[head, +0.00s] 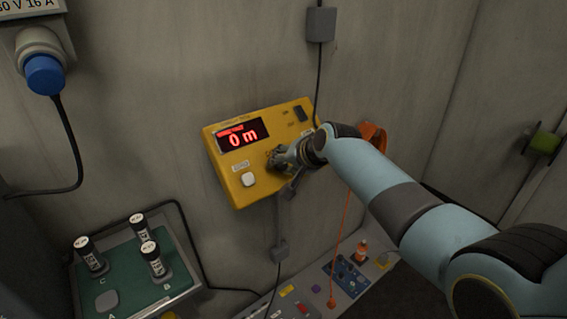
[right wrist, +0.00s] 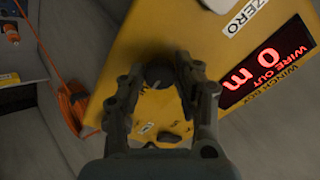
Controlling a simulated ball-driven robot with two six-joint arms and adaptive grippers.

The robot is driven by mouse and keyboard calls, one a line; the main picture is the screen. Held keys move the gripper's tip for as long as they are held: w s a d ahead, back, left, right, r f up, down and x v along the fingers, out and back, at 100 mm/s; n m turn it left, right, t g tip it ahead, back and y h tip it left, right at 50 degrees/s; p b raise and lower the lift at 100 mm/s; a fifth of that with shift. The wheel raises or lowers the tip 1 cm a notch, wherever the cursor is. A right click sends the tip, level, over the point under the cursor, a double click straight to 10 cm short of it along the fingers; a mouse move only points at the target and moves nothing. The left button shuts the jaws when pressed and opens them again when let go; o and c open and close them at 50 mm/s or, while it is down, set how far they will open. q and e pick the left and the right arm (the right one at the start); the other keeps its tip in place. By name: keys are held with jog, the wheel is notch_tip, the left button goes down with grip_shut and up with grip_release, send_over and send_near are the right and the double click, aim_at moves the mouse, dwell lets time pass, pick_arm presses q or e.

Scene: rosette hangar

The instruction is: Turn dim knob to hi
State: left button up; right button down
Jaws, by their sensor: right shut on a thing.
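A yellow winch box (head: 222,165) is on the grey wall, with a red display (head: 242,135) reading "0 m". My right gripper (head: 274,160) is at the lower right part of its face and hides the knob in the head view. In the right wrist view a dark round knob (right wrist: 159,74) with a pale pointer line sits between the fingertips of my right gripper (right wrist: 160,70), which is shut on it. The yellow face (right wrist: 225,60) lies behind. The lettering around the knob is too small and covered to read. My left gripper is out of view.
A pale button (head: 248,180) labelled ZERO and a dark switch (head: 301,113) are on the same box. An orange cord (head: 341,235) hangs to the right. A green tray (head: 125,262) with black cylinders and a control panel (head: 345,275) lie below. A blue plug (head: 45,75) is upper left.

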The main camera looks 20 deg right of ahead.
dwell(0.4)
jog(key=c, duration=0.9)
grip_release()
jog(key=shift+c, duration=0.2)
jog(key=v, duration=1.2)
